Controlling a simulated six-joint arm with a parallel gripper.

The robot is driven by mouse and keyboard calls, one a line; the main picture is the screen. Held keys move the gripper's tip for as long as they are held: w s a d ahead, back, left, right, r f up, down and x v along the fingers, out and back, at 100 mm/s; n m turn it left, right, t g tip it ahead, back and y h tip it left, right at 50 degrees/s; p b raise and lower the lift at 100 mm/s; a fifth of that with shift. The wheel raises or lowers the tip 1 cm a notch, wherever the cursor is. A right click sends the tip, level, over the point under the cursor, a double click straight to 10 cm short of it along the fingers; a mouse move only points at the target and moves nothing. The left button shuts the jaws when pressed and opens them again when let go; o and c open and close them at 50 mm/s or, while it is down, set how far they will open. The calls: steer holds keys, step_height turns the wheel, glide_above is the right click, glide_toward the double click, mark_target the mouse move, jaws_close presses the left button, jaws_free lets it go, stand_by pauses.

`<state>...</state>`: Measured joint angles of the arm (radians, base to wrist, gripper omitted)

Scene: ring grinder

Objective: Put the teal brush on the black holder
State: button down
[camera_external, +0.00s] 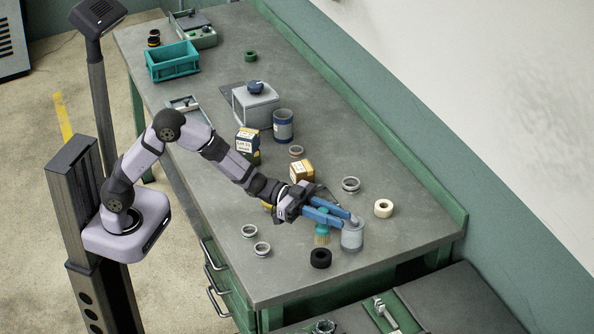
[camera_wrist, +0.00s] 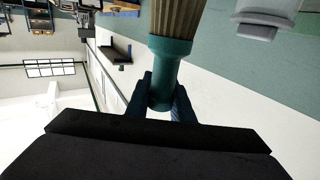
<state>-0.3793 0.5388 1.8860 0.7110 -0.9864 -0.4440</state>
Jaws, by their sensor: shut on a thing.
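My gripper (camera_external: 334,214) has long blue fingers and is shut on the teal brush (camera_external: 322,227). In the external view the brush is upright, with its tan bristles pointing down. In the wrist view its teal handle (camera_wrist: 168,75) sits between the fingertips (camera_wrist: 160,102), bristles at the top edge. A short black ring-shaped piece (camera_external: 320,259), which looks like the black holder, stands on the bench just in front of and below the brush. The brush appears apart from it. I cannot tell the exact gap between the bristles and the bench.
Metal rings (camera_external: 262,248) lie to the left, and another ring (camera_external: 350,185) and a cream roll (camera_external: 383,208) lie behind. The front right bench top is clear.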

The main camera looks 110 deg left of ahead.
steer(key=shift+f, duration=2.45)
steer(key=shift+f, duration=0.2)
steer(key=c, duration=1.6)
jaws_free()
steer(key=shift+o, duration=0.2)
steer(key=shift+s+r+p, duration=0.1)
steer(key=shift+r+p, duration=0.15)
steer(key=shift+p, duration=0.05)
steer(key=b, duration=0.3)
glide_toward(327, 227)
steer(key=shift+w+f, duration=0.1)
steer(key=shift+w, duration=0.1)
